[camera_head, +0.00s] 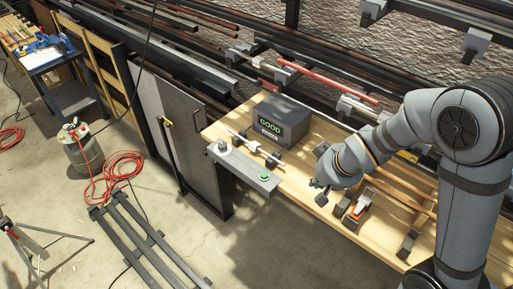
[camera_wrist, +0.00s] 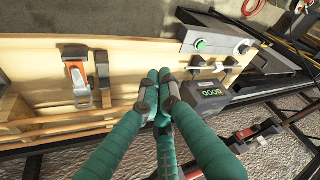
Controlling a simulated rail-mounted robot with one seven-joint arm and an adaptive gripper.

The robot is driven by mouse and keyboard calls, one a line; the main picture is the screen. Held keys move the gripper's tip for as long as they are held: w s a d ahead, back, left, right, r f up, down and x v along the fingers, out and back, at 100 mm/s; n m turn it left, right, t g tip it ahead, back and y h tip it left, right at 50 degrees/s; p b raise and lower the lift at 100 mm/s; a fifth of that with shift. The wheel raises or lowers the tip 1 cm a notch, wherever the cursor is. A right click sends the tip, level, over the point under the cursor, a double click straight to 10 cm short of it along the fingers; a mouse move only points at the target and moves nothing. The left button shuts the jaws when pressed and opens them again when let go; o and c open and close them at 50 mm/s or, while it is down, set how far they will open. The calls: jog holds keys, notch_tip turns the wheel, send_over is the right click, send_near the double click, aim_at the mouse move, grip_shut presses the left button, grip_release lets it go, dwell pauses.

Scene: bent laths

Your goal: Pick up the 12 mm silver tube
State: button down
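A thin silver tube (camera_head: 254,147) lies across two small dark holders on the wooden bench, between the grey button panel and the GOOD box. It also shows as a pale rod in the wrist view (camera_wrist: 214,68). I cannot read its diameter. My gripper (camera_head: 321,190) is over the bench, to the right of the tube and apart from it. In the wrist view its teal fingers (camera_wrist: 158,78) are drawn together at the tips, with nothing visible between them.
The grey box reading GOOD (camera_head: 275,121) stands behind the tube. A grey panel (camera_head: 243,169) with a green button lies in front. An orange-handled clamp (camera_head: 358,208) and wooden laths (camera_head: 402,187) are to the right. A rack of bars (camera_head: 325,78) runs behind the bench.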

jog(key=c, duration=2.5)
grip_release()
jog(key=o, duration=1.1)
jog(key=shift+c, duration=0.2)
